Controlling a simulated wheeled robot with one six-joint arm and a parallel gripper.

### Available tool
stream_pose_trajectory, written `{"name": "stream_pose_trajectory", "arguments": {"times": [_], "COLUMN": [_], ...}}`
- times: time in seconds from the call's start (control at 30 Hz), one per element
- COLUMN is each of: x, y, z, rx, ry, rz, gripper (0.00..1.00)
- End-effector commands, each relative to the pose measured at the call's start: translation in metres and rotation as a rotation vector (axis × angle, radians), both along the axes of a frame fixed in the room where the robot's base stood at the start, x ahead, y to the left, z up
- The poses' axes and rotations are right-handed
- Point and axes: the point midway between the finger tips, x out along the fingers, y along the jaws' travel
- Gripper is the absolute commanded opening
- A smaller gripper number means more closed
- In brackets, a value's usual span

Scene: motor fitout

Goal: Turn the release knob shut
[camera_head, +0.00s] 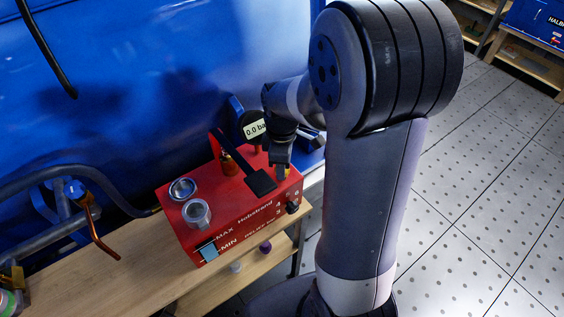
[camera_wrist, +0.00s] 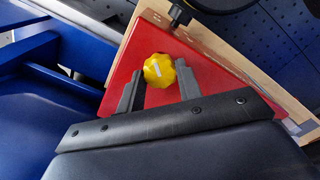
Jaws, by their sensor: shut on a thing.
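The yellow knob (camera_wrist: 158,68) with a white mark on its face sits on the red hydraulic unit (camera_wrist: 195,62), which also shows in the head view (camera_head: 233,212). I take it to be the release knob. My gripper (camera_wrist: 158,82) is shut on it, one finger on each side. In the head view my gripper (camera_head: 281,165) points down at the unit's right end, where only a bit of yellow (camera_head: 287,171) shows. The gauge (camera_head: 254,129) behind it reads 0.0 bar.
The unit stands on a wooden bench (camera_head: 110,265). A black knob (camera_head: 292,208) is on the front. A blue body panel (camera_head: 120,100) rises close behind. Open tiled floor lies right.

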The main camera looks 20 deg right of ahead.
Motion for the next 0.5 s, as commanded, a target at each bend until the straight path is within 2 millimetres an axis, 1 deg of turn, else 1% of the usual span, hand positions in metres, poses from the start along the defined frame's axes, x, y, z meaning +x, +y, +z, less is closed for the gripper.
{"name": "stream_pose_trajectory", "arguments": {"times": [0.5], "x": [0.0005], "y": [-0.0003], "z": [0.0009], "rx": [-0.001], "ry": [-0.002], "rz": [-0.481], "gripper": [0.11]}}
